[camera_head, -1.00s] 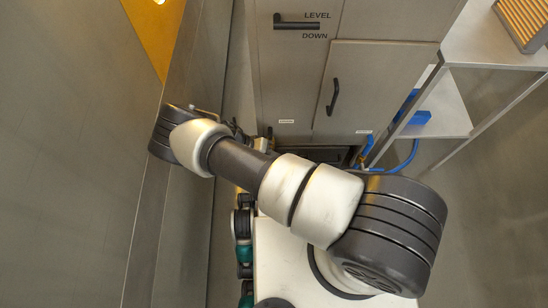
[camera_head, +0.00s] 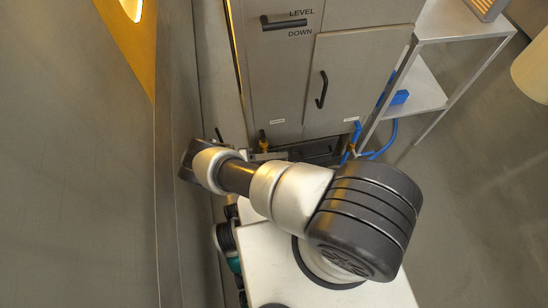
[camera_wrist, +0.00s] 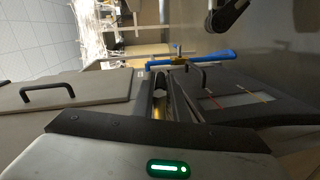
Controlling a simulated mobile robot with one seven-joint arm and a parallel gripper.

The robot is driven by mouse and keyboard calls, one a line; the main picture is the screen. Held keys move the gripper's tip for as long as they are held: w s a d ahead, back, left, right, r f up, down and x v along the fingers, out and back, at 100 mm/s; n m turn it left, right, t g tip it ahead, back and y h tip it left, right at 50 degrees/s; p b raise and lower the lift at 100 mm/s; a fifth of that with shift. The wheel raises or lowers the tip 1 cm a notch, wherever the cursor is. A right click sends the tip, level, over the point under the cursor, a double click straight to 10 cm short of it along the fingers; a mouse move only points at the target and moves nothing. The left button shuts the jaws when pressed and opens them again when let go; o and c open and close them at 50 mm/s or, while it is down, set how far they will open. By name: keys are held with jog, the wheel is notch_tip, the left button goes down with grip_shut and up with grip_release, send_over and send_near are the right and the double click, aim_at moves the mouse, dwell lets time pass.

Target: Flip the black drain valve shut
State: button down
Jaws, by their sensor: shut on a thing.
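The black drain valve (camera_head: 262,137) shows in the head view low on the left side of the metal cabinet front, a dark lever above a small brass part. In the wrist view, the valve's brass body (camera_wrist: 159,104) shows in the dark gap just beyond my gripper's housing. My gripper (camera_wrist: 158,88) is shut on the black drain valve at its handle. The fingertips and the grip are small and partly hidden behind the housing, so the exact lever angle cannot be told. In the head view my arm covers most of the gripper.
A yellow valve (camera_wrist: 179,61) with a blue hose (camera_wrist: 212,58) is nearby. The cabinet door has a black handle (camera_head: 322,89); a LEVEL/DOWN lever (camera_head: 279,24) is above. A metal wall (camera_head: 172,180) runs close on the left. A shelf rack (camera_head: 425,90) stands right.

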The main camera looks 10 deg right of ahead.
jog(key=shift+d+r, duration=0.15)
jog(key=shift+r, duration=0.05)
jog(key=c, duration=1.8)
grip_release()
